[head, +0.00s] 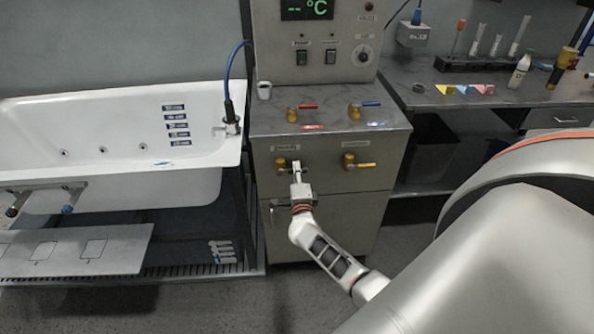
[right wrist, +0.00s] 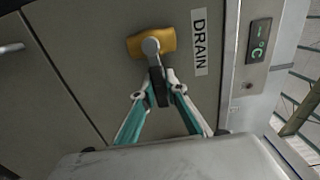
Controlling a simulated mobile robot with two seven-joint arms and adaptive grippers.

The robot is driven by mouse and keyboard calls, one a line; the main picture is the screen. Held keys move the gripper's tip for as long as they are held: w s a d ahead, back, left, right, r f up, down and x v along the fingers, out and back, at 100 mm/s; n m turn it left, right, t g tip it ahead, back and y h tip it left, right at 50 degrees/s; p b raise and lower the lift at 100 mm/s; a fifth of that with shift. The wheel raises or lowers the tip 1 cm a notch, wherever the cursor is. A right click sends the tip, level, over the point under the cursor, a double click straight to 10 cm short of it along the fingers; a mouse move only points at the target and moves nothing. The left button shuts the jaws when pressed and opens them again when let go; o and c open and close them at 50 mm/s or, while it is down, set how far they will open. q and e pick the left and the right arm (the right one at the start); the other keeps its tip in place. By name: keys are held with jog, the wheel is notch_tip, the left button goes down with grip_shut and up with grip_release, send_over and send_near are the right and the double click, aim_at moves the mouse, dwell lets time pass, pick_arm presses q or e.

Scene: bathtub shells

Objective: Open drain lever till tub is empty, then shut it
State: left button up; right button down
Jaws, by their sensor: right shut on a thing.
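The drain valve has a brass body (head: 281,163) on the upper front of the grey cabinet; the right wrist view shows the body (right wrist: 152,42) beside a white DRAIN label (right wrist: 199,42). Its dark lever (right wrist: 158,85) points roughly along the label, to the right in the head view. My right gripper (head: 297,168) is shut on this lever, its fingers (right wrist: 161,88) on either side of it. The white tub (head: 100,120) stands to the left. I see no clear water surface in it, and cannot tell its level. My left gripper is out of view.
A second valve with a yellow lever (head: 364,165) is to the right of my gripper. Red (head: 308,106) and blue (head: 371,104) levers and a white cup (head: 264,90) are on the cabinet top. A control panel (head: 315,50) rises behind. A bench (head: 480,95) stands right.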

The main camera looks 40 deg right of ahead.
dwell(0.3)
jog(key=c, duration=2)
grip_release()
jog(key=v, duration=1.2)
jog(key=shift+s, duration=0.1)
